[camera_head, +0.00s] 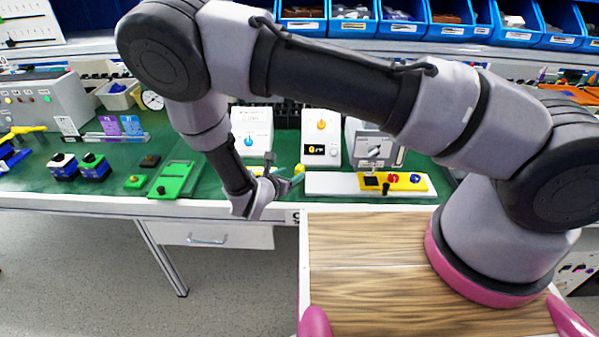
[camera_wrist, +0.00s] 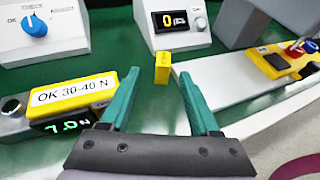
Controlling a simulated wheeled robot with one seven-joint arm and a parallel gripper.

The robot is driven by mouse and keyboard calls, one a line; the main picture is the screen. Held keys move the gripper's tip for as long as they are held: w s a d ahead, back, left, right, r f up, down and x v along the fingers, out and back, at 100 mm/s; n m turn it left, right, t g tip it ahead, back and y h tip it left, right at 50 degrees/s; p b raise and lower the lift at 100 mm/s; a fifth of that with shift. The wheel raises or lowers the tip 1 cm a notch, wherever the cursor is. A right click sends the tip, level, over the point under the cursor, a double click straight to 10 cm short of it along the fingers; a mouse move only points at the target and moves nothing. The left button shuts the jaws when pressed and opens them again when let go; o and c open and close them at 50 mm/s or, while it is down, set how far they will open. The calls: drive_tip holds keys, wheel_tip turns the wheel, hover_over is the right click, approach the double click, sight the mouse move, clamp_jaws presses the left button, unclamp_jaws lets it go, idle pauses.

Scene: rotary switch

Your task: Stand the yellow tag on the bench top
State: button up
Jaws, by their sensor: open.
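A small yellow tag (camera_wrist: 162,69) is upright at the green bench top in the wrist view, in front of a white box with a display. It appears between the two fingertips in the picture, with space on both sides. My gripper (camera_wrist: 159,76) has teal fingers spread apart and nothing visibly held. In the head view my gripper (camera_head: 284,180) is low over the bench's front edge, and the tag is too small to make out clearly there. Whether the tag's foot fully touches the bench cannot be told.
A device with a yellow "OK 30-40 N" label (camera_wrist: 74,97) lies close left of my fingers. Behind are a blue-knob box (camera_wrist: 36,30) and the display box (camera_wrist: 176,24). A white strip with a yellow switch panel (camera_head: 396,182) is at right. Blue bins (camera_head: 400,20) line the back.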

sight(299, 168)
drive_tip(key=x, duration=0.4)
drive_tip(key=shift+w+d+r, duration=0.3)
drive_tip(key=shift+d, duration=0.1)
clamp_jaws()
drive_tip(key=shift+r, duration=0.15)
